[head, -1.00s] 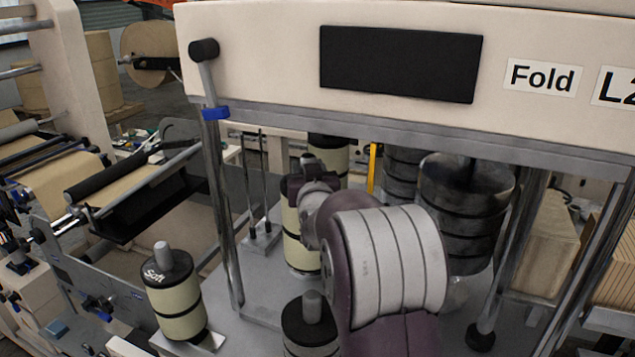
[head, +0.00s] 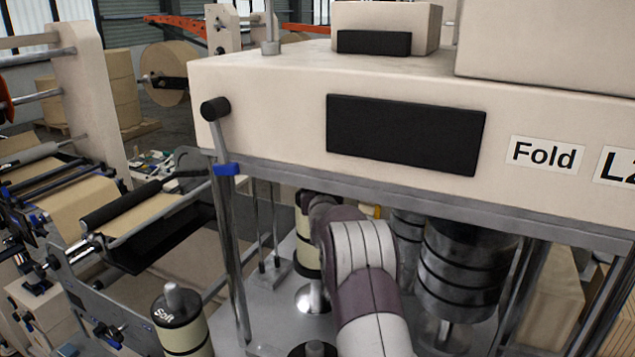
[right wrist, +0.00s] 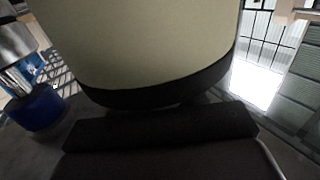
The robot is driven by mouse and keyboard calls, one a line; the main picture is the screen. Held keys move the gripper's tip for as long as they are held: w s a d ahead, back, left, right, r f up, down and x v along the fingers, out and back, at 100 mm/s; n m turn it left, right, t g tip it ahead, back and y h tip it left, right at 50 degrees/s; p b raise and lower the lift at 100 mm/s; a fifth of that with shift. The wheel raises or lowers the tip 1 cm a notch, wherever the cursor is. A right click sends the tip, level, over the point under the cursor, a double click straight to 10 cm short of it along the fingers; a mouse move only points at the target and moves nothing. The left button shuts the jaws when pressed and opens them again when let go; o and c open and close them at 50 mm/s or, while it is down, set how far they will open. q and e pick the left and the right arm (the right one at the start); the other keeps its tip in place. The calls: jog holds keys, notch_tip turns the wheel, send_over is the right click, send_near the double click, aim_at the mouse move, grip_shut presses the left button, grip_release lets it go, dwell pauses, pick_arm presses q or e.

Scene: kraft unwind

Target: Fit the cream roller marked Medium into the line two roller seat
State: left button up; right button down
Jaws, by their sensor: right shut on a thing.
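A cream roller (head: 305,245) with black bands hangs upright under the fold unit in the head view, partly covered by my right arm. No label shows on its visible side. My right gripper (head: 314,202) is at its top, its fingers mostly hidden behind the wrist. In the right wrist view, the cream roller (right wrist: 145,45) and its black band fill the upper middle, close to my dark gripper. A shiny round metal base (head: 312,299) is below the roller in the head view; I cannot tell whether they touch. My left gripper is not in view.
A cream roller marked Soft (head: 181,320) stands at the lower left. Dark metal cylinders (head: 465,265) stand right of my arm. A steel post (head: 232,260) with a blue collar is on the left, and the Fold machine housing (head: 270,110) is overhead.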

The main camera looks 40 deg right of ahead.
jog(key=shift+w+d+r+p, duration=0.35)
jog(key=shift+w+r+p, duration=0.1)
jog(key=shift+w, duration=0.25)
jog(key=shift+x, duration=0.8)
jog(key=shift+d+f+p, duration=0.1)
jog(key=shift+f+p, duration=0.3)
jog(key=shift+p, duration=0.2)
jog(key=shift+f, duration=0.45)
jog(key=shift+s, duration=0.1)
jog(key=c, duration=1)
grip_release()
jog(key=shift+f, duration=0.35)
jog(key=o, duration=0.4)
jog(key=shift+s+r, duration=0.1)
